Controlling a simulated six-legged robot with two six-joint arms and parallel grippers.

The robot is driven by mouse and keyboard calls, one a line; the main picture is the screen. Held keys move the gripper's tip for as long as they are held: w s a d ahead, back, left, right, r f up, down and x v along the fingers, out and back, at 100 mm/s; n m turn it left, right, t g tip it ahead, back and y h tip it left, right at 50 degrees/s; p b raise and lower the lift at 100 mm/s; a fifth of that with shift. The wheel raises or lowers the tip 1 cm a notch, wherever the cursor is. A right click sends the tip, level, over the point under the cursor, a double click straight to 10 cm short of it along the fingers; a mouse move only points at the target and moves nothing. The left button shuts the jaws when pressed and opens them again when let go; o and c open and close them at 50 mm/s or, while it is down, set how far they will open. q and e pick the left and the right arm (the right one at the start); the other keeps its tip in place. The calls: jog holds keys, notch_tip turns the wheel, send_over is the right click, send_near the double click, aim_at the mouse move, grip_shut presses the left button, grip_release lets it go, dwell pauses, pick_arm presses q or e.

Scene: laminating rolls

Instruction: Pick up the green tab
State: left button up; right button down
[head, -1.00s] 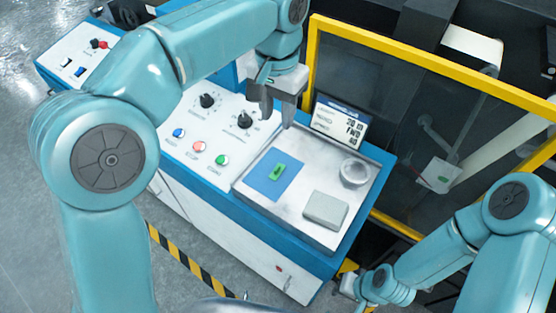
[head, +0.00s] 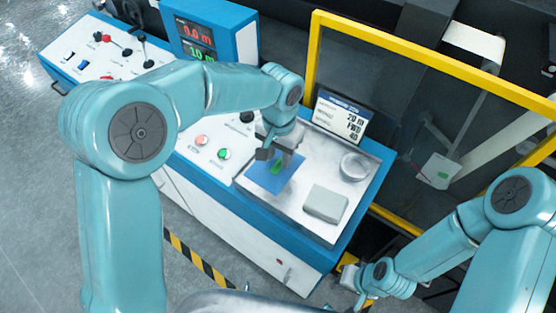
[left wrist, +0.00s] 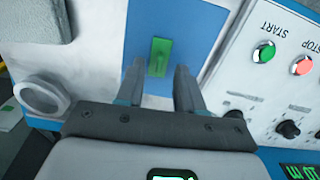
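The green tab (head: 277,167) lies on a blue mat (head: 262,184) on the light tray of the console. My left gripper (head: 272,160) is over the far part of the mat, beside and above the tab, with fingers pointing down. In the left wrist view the tab (left wrist: 159,57) shows beyond and between the two spread fingertips (left wrist: 158,72), with nothing held. The blue mat (left wrist: 190,30) shows around it. My right gripper (head: 357,285) is low at the bottom right, away from the tray; its fingers are too small to judge.
Buttons and knobs (head: 224,154) are at the left. A yellow-framed guard (head: 430,65) rises behind.

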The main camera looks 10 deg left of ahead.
pick_arm(q)
jog(key=shift+f, duration=0.4)
jog(key=shift+s+d+r, duration=0.1)
jog(key=shift+s+d, duration=0.05)
jog(key=shift+s, duration=0.1)
jog(key=shift+w, duration=0.25)
grip_shut()
jog(key=shift+s, duration=0.15)
